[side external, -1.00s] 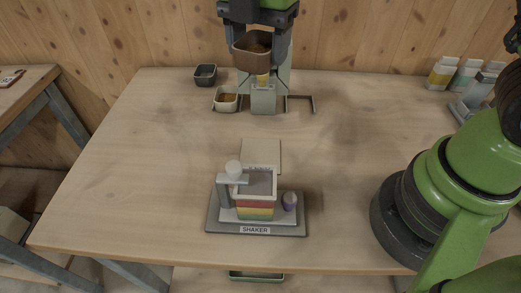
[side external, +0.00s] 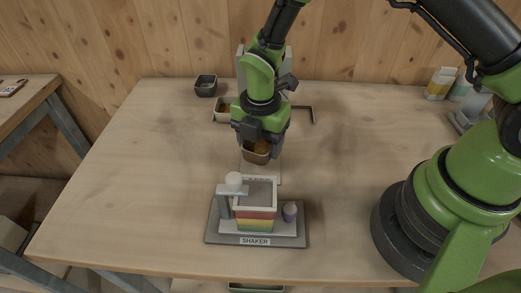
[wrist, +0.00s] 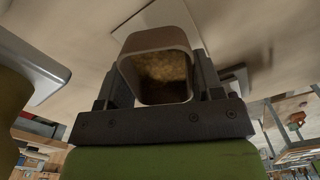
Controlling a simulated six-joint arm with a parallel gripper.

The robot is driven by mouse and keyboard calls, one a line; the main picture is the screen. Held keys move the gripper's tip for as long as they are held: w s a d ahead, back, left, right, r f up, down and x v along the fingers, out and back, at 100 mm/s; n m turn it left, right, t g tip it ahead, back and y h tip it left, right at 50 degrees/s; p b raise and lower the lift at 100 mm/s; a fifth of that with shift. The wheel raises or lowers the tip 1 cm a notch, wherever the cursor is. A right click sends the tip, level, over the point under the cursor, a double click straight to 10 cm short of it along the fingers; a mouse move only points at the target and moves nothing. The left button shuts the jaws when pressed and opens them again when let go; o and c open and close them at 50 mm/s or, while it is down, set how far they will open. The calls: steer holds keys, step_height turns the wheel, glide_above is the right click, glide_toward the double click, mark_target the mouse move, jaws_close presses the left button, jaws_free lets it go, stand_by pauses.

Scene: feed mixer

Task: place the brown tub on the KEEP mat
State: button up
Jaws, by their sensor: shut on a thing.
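The brown tub (side external: 256,157) is held in my gripper (side external: 258,146), above or near the pale mat (side external: 262,177) behind the shaker. My gripper is shut on the tub's sides. In the wrist view the tub (wrist: 155,42) is between the two fingers of my gripper (wrist: 155,82), with yellow-brown grainy feed inside. A pale mat edge (wrist: 195,18) shows beyond the tub. In the side view the tub and gripper hide part of the mat, and its lettering is too small to read. I cannot tell whether the tub touches it.
The shaker (side external: 255,212) with coloured layers stands in front of the mat on a grey base, with a purple-topped item beside it. Bottles (side external: 439,83) are at the back right. The table's left side is clear.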

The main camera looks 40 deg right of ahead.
mark_target(261, 151)
steer(key=shift+f, duration=1.4)
steer(key=shift+f, duration=0.15)
steer(key=o, duration=0.9)
steer(key=shift+o, duration=0.2)
step_height(261, 151, up, 12)
steer(key=shift+r, duration=0.2)
